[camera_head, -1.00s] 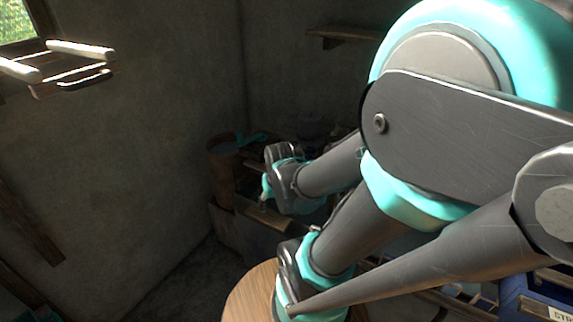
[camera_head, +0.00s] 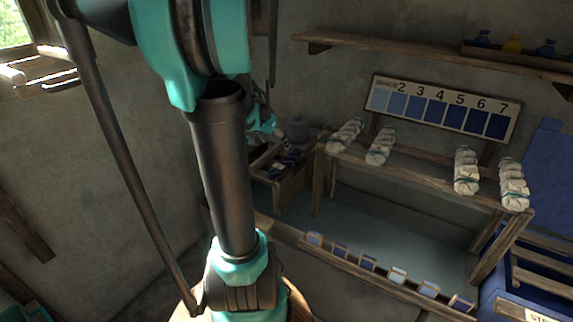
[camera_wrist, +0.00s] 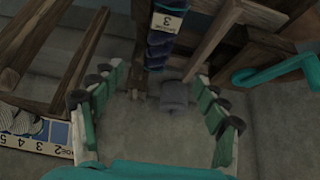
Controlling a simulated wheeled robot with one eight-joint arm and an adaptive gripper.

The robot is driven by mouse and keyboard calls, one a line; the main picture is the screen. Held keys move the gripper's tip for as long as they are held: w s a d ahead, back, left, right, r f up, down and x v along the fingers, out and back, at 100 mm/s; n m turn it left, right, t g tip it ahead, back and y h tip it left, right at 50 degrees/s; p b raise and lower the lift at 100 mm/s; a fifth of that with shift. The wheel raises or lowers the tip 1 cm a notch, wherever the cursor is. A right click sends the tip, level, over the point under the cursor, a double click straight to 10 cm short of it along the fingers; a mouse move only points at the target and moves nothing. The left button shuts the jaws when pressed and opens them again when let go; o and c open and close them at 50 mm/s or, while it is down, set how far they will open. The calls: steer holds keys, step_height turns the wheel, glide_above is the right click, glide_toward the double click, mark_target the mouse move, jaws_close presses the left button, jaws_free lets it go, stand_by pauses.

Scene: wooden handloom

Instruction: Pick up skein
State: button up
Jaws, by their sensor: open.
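A dark blue twisted skein (camera_wrist: 158,52) with a cream tag marked 3 shows at the top middle of the wrist view. My gripper (camera_wrist: 157,74) is open in that view, with its teal and grey fingers spread wide at left and right. The skein's lower end lies between the fingertips in the picture, with no visible contact. In the head view, dark blue bundles (camera_head: 291,159) lie on a low wooden bench, partly behind my arm. Several pale skeins, one of them here (camera_head: 467,171), hang on a wooden rack. My gripper is not clear in the head view.
A grey lidded pot (camera_wrist: 173,94) is below the skein in the wrist view. Wooden beams (camera_wrist: 214,38) stand close to the right. A numbered shade board (camera_head: 441,107) is behind the rack, and a row of small tagged blocks (camera_head: 367,262) lines a lower rail.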

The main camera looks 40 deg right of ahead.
glide_toward(286, 160)
steer(key=x, duration=0.4)
steer(key=shift+w+d+f, duration=0.1)
steer(key=shift+d, duration=0.35)
steer(key=shift+a+x, duration=0.15)
steer(key=shift+x, duration=1.25)
steer(key=shift+a+x, duration=0.15)
steer(key=shift+x, duration=1.2)
steer(key=shift+f, duration=0.2)
steer(key=c, duration=1.5)
steer(key=shift+o, duration=0.2)
steer(key=shift+r, duration=0.15)
